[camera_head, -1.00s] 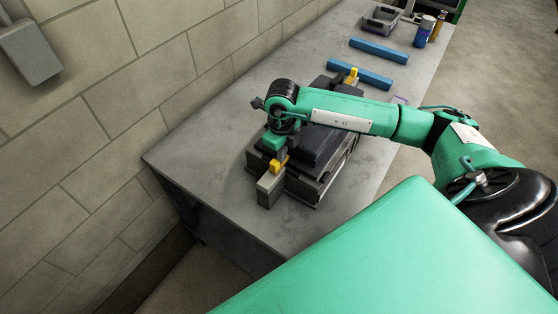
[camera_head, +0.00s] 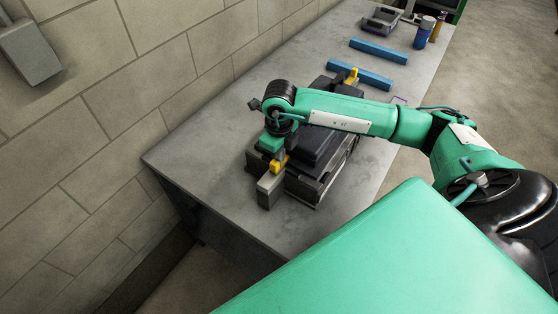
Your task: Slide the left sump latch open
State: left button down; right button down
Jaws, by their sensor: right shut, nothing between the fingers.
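The sump, a dark grey blocky unit (camera_head: 318,152), sits on the grey bench. A yellow latch (camera_head: 279,165) shows at its near left corner, by a light grey block (camera_head: 270,184). Another yellow latch (camera_head: 351,75) shows at its far end. My right gripper (camera_head: 271,155) is at the near latch, pointing down, with its wrist above it. Its fingers are small and partly hidden, so contact with the latch is hard to tell; it is shut with nothing between the fingers. My left gripper is out of view.
Two blue bars (camera_head: 360,74) (camera_head: 379,50) lie beyond the sump. A grey tray (camera_head: 382,19), a blue can (camera_head: 424,32) and an orange bottle (camera_head: 438,24) stand at the bench's far end. A block wall runs along the left. The bench top (camera_head: 215,150) left of the sump is clear.

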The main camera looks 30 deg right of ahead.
aim_at(273, 164)
jog(key=shift+s+a, duration=0.15)
jog(key=shift+a, duration=0.2)
jog(key=shift+s+a, duration=0.3)
jog(key=shift+a, duration=0.45)
jog(key=shift+s+a, duration=0.3)
jog(key=shift+a, duration=0.45)
jog(key=shift+w+d+b, duration=0.15)
jog(key=shift+d+b, duration=0.3)
jog(key=shift+b, duration=0.05)
jog(key=shift+r+p, duration=2)
jog(key=shift+r, duration=2.05)
